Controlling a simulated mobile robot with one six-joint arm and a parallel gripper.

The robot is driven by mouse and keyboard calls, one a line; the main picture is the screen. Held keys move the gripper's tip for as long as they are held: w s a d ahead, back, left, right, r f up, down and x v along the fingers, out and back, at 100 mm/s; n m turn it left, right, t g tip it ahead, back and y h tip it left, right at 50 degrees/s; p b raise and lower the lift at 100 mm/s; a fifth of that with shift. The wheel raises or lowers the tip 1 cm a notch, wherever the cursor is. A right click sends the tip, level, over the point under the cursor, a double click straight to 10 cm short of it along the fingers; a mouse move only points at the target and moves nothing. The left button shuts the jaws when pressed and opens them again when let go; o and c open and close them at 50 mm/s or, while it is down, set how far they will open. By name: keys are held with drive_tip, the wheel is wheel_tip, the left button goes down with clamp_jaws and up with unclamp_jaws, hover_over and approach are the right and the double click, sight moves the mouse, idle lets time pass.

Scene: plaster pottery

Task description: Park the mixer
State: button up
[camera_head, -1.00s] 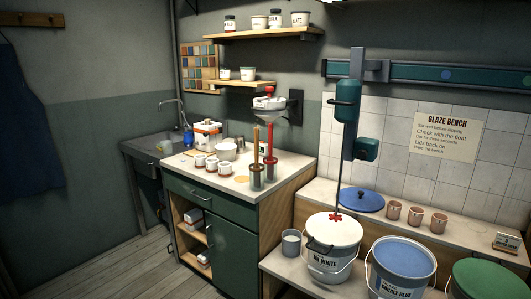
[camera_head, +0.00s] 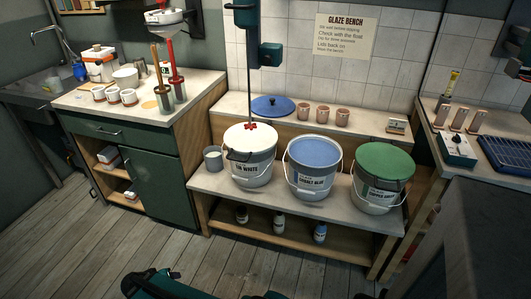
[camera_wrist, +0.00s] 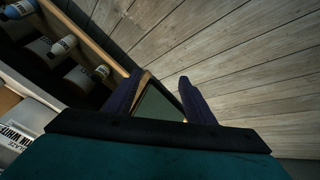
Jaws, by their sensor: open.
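The mixer (camera_head: 245,14) is a teal motor unit on the wall, cut off by the top edge of the head view. Its thin dark shaft (camera_head: 249,85) hangs straight down over the Tin White bucket (camera_head: 252,173). The red paddle (camera_head: 250,126) shows at the white glaze; I cannot tell whether it touches the surface. My gripper (camera_wrist: 158,88) is open in the wrist view, with two dark blue fingers apart and pointing at the floor. The mixer is not in the wrist view.
A Cobalt Blue bucket (camera_head: 313,178) and a green-lidded bucket (camera_head: 380,190) stand beside the white one on the bench. A blue lid (camera_head: 273,106) and several cups lie on the ledge behind. Bottles (camera_head: 279,223) stand on the shelf below. Wooden floor (camera_head: 190,245) in front is clear.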

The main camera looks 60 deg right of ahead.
drive_tip(key=w+d+r+m+t+h, duration=0.2)
drive_tip(key=w+d+r, duration=0.3)
drive_tip(key=d+r, duration=0.35)
drive_tip(key=w+d+r+m+t+h, duration=0.1)
drive_tip(key=w+d+r, duration=0.4)
drive_tip(key=d+r, duration=0.35)
drive_tip(key=d+r+m+h+p, duration=0.2)
drive_tip(key=d+r+h, duration=0.1)
drive_tip(key=d+r, duration=1.1)
drive_tip(key=s+d+r+m+h, duration=0.15)
drive_tip(key=d+r, duration=0.45)
drive_tip(key=r, duration=0.6)
drive_tip(key=m+g+h+p, duration=0.2)
drive_tip(key=m+g+h, duration=0.2)
drive_tip(key=m+h, duration=0.1)
approach(266, 61)
drive_tip(key=a, duration=0.3)
drive_tip(key=shift+s+a+r+n+y, duration=0.15)
drive_tip(key=shift+s+r+n+y, duration=0.05)
drive_tip(key=shift+r+n+y, duration=0.05)
drive_tip(key=shift+w+d+p, duration=0.2)
drive_tip(key=shift+d+p, duration=0.8)
drive_tip(key=shift+d, duration=2.45)
drive_tip(key=shift+w+d+p, duration=0.2)
drive_tip(key=shift+d+p, duration=0.75)
drive_tip(key=shift+d, duration=2.5)
